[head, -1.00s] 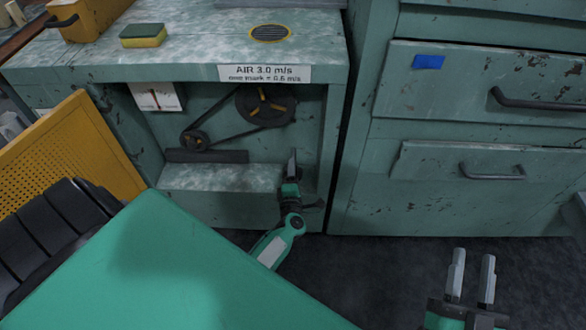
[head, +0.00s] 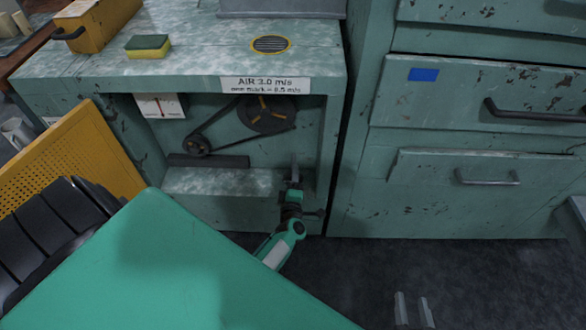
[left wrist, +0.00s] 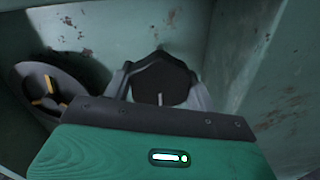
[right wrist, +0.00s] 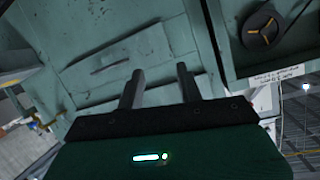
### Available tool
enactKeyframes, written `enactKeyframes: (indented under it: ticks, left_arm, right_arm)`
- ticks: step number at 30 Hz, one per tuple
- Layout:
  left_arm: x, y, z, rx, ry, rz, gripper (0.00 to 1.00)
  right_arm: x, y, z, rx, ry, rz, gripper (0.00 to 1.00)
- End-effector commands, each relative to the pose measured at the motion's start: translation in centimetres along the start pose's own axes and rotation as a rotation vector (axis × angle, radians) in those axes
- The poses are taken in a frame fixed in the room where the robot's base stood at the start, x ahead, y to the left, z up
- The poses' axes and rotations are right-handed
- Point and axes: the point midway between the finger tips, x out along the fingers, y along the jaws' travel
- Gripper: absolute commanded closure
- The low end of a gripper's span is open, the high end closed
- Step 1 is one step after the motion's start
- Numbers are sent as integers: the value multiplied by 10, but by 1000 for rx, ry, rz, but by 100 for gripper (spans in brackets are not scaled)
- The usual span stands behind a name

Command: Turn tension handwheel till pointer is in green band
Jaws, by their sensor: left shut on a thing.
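The tension handwheel (left wrist: 160,82) is a dark, many-sided knob in the left wrist view, between the fingers of my left gripper (left wrist: 160,95). My left gripper (head: 294,172) is shut on it inside the open bay, low at the right side. The handwheel is hidden or too small to make out in the head view. A white gauge (head: 148,106) with a thin reddish pointer is at the bay's upper left; its green band cannot be made out. My right gripper (head: 413,310) is open and empty at the bottom edge; its fingers also show apart in the right wrist view (right wrist: 160,88).
A belt (head: 222,120) joins a large dark pulley (head: 268,126) and a small one (head: 197,145) at the bay's back. A yellow perforated panel (head: 75,160) leans at left. Drawers (head: 460,185) with handles stand at right. A sponge (head: 148,45) lies on top.

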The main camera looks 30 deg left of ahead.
Motion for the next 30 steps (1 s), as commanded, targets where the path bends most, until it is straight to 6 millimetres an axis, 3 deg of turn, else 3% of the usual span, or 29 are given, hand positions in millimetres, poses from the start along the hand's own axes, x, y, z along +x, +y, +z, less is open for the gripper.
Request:
enactKeyframes:
  ticks: [7,8,10,11,22,26,30]
  left_arm:
    - [-1,-1,1,0,-3,-2,66]
    - [-1,-1,1,0,-3,-2,37]
    - [-1,-1,1,0,-2,-2,23]
    - [-1,-1,1,0,-2,-2,21]
    - [-7,0,0,-1,-2,-1,21]
    - [-27,0,0,-1,-2,-4,21]
    - [-60,0,0,-1,-2,-5,21]
  right_arm:
    - [0,0,0,0,1,0,64]
    - [0,0,0,0,1,0,64]
    - [0,0,0,0,2,0,64]
    - [0,0,0,0,2,0,64]
    - [0,0,-1,0,-3,1,64]
    - [-2,7,-1,-10,-47,17,64]
    - [-5,13,0,-16,-105,33,64]
